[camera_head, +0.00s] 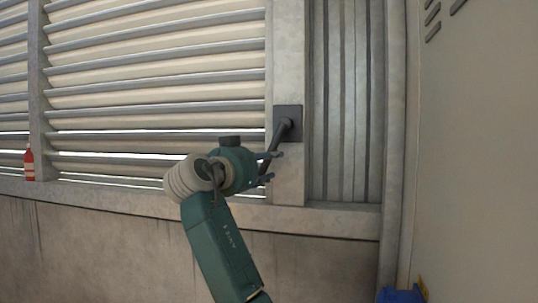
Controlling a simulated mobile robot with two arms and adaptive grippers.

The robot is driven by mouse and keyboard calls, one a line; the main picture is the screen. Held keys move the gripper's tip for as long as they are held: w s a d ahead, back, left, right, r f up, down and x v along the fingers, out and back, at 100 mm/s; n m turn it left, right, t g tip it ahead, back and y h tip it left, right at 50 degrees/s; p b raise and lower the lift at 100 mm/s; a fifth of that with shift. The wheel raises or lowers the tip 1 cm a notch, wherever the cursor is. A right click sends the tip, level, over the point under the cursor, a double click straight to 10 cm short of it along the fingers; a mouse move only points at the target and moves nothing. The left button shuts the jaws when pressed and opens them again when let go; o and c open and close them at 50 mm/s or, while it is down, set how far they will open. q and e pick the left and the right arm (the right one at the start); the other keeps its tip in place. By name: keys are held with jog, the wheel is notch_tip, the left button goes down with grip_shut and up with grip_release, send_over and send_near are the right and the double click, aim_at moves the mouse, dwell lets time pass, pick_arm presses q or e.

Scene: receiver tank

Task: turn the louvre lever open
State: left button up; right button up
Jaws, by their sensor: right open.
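The louvre lever (284,126) is a dark handle on a dark square plate (296,112), fixed to the pale post right of the louvre slats (150,90). It slants down and to the left from its pivot. My right gripper (274,166) is open at the lever's lower end, its fingers pointing right. The lower end of the lever is partly hidden by the gripper, and I cannot tell if they touch. The slats are tilted, with bright gaps between some of them. My left gripper is not in view.
A red bottle (29,164) with a white band stands on the ledge at the far left. A ribbed grey panel (345,110) is right of the post. A pale cabinet wall (475,150) fills the right side. A blue object (400,295) shows at the bottom right.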

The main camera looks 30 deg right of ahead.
jog(key=shift+w+d, duration=0.35)
jog(key=shift+d, duration=0.2)
grip_shut()
